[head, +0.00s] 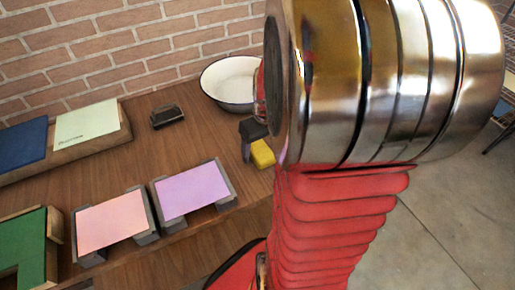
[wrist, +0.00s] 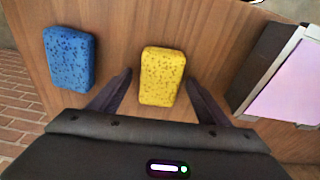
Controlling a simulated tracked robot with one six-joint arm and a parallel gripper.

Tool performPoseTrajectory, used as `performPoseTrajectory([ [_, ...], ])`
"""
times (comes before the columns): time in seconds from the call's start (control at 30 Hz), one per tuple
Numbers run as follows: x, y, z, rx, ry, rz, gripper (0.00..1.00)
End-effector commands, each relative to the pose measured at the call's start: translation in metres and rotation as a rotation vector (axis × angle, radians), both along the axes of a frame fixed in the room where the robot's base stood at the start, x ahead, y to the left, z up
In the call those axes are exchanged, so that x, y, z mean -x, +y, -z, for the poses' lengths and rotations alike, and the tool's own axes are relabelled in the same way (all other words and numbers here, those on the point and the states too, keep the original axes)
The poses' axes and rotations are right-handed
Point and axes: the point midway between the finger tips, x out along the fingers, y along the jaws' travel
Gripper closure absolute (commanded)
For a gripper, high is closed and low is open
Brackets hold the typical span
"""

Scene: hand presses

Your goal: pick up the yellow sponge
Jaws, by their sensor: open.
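The yellow sponge (wrist: 162,76) lies on the brown wooden table, speckled with dark spots. In the wrist view it shows between the two dark fingers of my gripper (wrist: 159,78), with a gap on each side. My gripper is open and holds nothing. I cannot tell whether the fingertips are down at the sponge's height. In the head view the yellow sponge (head: 262,154) shows partly, just below my dark gripper (head: 252,136) and left of my arm, which hides the area to its right.
A blue sponge (wrist: 69,57) lies left of the yellow one in the wrist view. A purple-topped press (head: 192,190) and a pink one (head: 111,223) stand to the left. A white basin (head: 231,80) and a black block (head: 166,117) are farther back. Bare table (head: 190,143) lies between.

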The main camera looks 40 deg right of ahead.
Motion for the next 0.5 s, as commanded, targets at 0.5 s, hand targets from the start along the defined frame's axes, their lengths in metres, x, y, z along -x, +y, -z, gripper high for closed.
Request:
performPoseTrajectory([
  [0.5, 0.0003, -0.0002, -0.0004, 0.0, 0.0, 0.0, 0.39],
])
